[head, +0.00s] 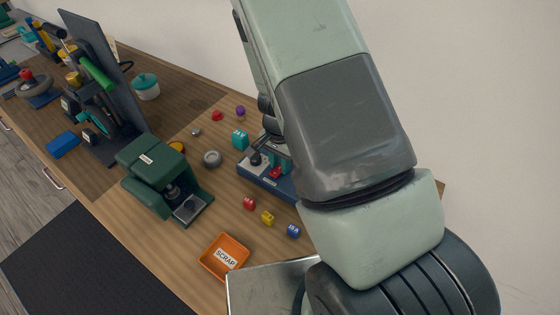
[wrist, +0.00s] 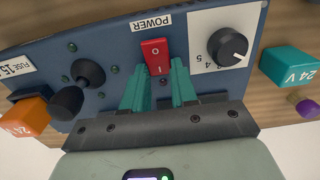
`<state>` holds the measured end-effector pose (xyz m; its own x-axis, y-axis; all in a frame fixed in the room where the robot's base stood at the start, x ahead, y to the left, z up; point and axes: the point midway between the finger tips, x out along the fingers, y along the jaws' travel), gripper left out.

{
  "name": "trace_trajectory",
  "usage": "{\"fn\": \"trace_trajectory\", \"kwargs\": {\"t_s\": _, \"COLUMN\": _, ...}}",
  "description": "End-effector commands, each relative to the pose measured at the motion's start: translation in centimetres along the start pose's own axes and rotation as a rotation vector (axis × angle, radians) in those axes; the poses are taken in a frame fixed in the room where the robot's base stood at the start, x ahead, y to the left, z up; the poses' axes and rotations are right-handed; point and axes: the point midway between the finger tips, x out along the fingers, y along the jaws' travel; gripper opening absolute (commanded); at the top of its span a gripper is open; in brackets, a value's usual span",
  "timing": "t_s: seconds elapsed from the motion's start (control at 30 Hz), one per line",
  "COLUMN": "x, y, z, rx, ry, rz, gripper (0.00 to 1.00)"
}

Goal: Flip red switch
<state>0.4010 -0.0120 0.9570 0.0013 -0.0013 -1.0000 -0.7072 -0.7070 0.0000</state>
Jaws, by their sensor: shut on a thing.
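The red rocker switch (wrist: 154,55) sits on a blue control panel (wrist: 110,45) under a POWER label in the wrist view. It has an O end by the label and an I end toward my gripper. I cannot tell which end is pressed in. My gripper (wrist: 159,76) has green fingers, one on each side of the switch's I end, shut on it. In the head view, the blue panel (head: 256,177) and red switch (head: 275,173) show beside my arm, which hides part of the panel.
A black toggle (wrist: 88,72) and a black dial (wrist: 227,46) flank the switch. An orange block (wrist: 28,115) and a teal 24 V block (wrist: 290,66) are near the panel. A green machine (head: 155,165) and an orange SCRAP tray (head: 212,268) stand on the bench.

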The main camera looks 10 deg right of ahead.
Motion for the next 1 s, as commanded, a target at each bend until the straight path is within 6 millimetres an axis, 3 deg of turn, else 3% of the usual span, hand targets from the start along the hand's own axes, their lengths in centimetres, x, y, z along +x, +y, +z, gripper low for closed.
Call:
{"fn": "trace_trajectory", "kwargs": {"t_s": 0.5, "x": -0.3, "y": 0.0, "z": 1.1, "rx": -0.003, "ry": 0.328, "rz": 0.002, "gripper": 0.0}}
{"fn": "trace_trajectory", "kwargs": {"t_s": 0.9, "x": -0.4, "y": 0.0, "z": 1.0, "rx": 0.0, "ry": 0.363, "rz": 0.0, "gripper": 0.0}}
{"fn": "trace_trajectory", "kwargs": {"t_s": 0.93, "x": -0.4, "y": 0.0, "z": 1.0, "rx": 0.0, "ry": 0.363, "rz": 0.0, "gripper": 0.32}}
{"fn": "trace_trajectory", "kwargs": {"t_s": 1.0, "x": -0.4, "y": 0.0, "z": 1.0, "rx": 0.0, "ry": 0.363, "rz": 0.0, "gripper": 0.43}}
